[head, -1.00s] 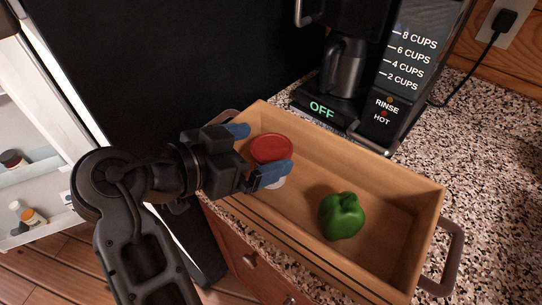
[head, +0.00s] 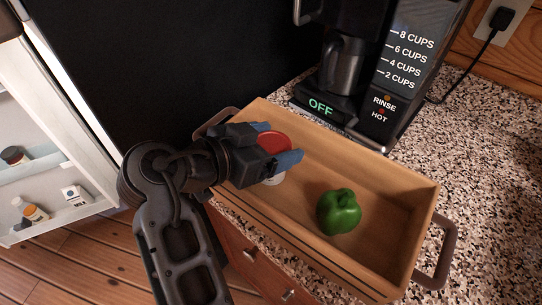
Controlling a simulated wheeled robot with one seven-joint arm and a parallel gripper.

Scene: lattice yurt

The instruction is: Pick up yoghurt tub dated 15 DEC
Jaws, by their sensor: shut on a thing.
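A tub with a red lid (head: 275,143) and a pale side stands in the left end of a wooden tray (head: 411,184). No date can be read on it from here. My gripper (head: 275,144) reaches in from the left, its blue fingers on either side of the tub near the lid. It is shut on the tub. The gripper hides part of the lid and most of the tub's body. Whether the tub touches the tray floor is hard to tell.
A green pepper (head: 338,211) lies in the tray's middle. A coffee machine (head: 345,85) reading OFF stands behind the tray on the speckled counter (head: 481,160). The open fridge door (head: 45,130) with items on its shelves is at left. The counter to the right is clear.

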